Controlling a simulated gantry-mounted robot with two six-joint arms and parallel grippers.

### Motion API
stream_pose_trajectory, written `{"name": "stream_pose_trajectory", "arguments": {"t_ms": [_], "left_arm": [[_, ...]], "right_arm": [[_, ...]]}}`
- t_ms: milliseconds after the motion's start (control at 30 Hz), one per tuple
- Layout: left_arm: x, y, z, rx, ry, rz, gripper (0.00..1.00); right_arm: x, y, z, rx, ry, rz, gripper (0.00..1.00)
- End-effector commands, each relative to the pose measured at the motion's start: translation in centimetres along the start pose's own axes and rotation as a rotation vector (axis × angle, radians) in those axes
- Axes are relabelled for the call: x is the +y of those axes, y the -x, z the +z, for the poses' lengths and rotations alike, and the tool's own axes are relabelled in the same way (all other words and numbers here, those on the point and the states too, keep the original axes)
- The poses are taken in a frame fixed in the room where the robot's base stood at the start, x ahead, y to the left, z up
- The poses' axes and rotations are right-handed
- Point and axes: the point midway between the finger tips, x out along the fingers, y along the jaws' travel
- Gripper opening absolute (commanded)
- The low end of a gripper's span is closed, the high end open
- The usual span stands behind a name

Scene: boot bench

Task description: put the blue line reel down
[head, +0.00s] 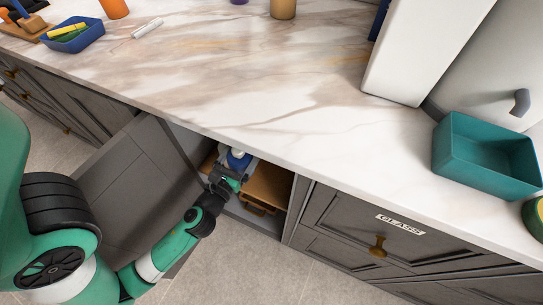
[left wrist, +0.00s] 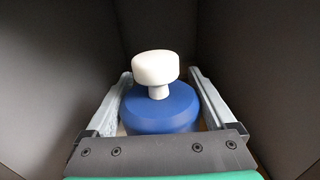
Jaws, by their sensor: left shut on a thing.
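The blue line reel (head: 236,161) has a round blue body with a white knob on top. It is inside an open cabinet under the counter, and it also shows upright in the left wrist view (left wrist: 160,108). My left gripper (head: 231,171) reaches into the cabinet and is shut on the reel, with one finger on each side of its blue body in the left wrist view (left wrist: 160,78). A brown wooden shelf (head: 270,185) is beside the reel. I cannot tell whether the reel touches it. The reel's underside is hidden. My right gripper is not in view.
The open grey cabinet door (head: 140,185) stands left of my arm. Dark cabinet walls (left wrist: 60,60) close in on both sides. The marble counter (head: 240,75) overhangs the opening. A teal bin (head: 470,175) and a blue tray (head: 85,40) stand on it, with free room between them.

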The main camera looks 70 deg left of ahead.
Motion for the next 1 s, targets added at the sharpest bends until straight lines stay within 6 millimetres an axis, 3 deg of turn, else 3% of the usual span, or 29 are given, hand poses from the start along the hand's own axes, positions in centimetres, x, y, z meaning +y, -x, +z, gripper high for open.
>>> {"name": "stream_pose_trajectory", "arguments": {"t_ms": [100,200,300,567,800,1000], "left_arm": [[-2.5,-2.7,-2.2,-0.005,0.003,-0.005,0.19],[-3.4,-4.0,-4.9,-0.002,0.0,-0.001,0.19],[-4.2,-4.9,-6.1,-0.001,0.0,0.0,0.19],[-4.7,-5.5,-6.6,-0.001,-0.001,0.001,0.19],[-5.1,-6.0,-10.6,0.0,-0.001,0.0,0.19],[-5.1,-6.0,-10.2,0.0,-0.001,-0.001,0.19]], "right_arm": [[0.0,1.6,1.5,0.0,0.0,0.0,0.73],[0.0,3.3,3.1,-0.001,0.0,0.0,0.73],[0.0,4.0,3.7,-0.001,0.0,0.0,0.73],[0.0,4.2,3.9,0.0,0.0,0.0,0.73],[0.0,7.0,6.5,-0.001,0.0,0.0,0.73],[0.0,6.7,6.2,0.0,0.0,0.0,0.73]]}}
